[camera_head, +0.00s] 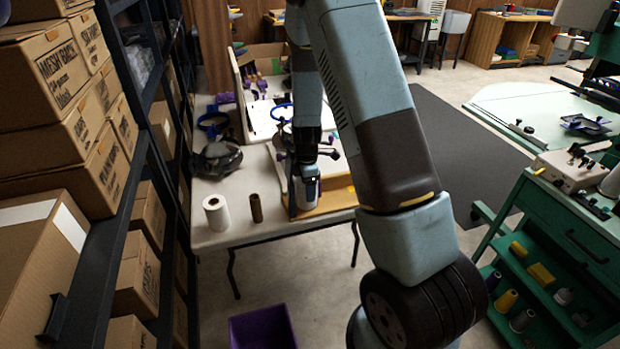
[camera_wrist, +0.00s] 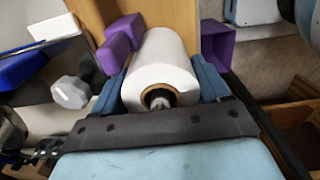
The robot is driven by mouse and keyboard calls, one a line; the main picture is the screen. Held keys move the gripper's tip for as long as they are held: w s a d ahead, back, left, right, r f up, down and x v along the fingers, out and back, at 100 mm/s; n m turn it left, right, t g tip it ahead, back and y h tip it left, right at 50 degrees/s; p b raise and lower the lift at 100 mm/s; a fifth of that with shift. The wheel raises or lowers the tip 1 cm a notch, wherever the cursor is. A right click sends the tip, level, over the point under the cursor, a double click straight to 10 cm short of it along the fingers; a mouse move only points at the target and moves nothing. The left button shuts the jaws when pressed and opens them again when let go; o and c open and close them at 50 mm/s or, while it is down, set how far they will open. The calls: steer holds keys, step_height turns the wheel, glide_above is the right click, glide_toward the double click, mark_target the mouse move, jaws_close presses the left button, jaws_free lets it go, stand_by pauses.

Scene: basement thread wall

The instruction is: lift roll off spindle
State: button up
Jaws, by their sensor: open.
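In the wrist view, a white roll (camera_wrist: 165,62) with a brown core sits between the two blue-grey fingers of my gripper (camera_wrist: 160,78). The dark and light tip of the spindle (camera_wrist: 160,101) shows in the core's opening. My fingers are apart, one on each side of the roll; whether they touch it I cannot tell. In the head view my gripper (camera_head: 306,166) hangs over the front of the table, beside a wooden board, and a pale roll shows small and partly hidden below it.
Another white roll (camera_head: 216,214) and a bare brown tube (camera_head: 256,208) stand on the table (camera_head: 235,238), left of my gripper. Shelves with cardboard boxes (camera_head: 62,140) line the left. A purple bin (camera_head: 263,328) is on the floor. A green cart (camera_head: 560,235) stands at right.

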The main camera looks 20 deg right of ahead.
steer(key=shift+f, duration=0.35)
steer(key=c, duration=0.7)
steer(key=shift+c, duration=0.4)
steer(key=shift+r, duration=6.95)
steer(key=shift+r, duration=2)
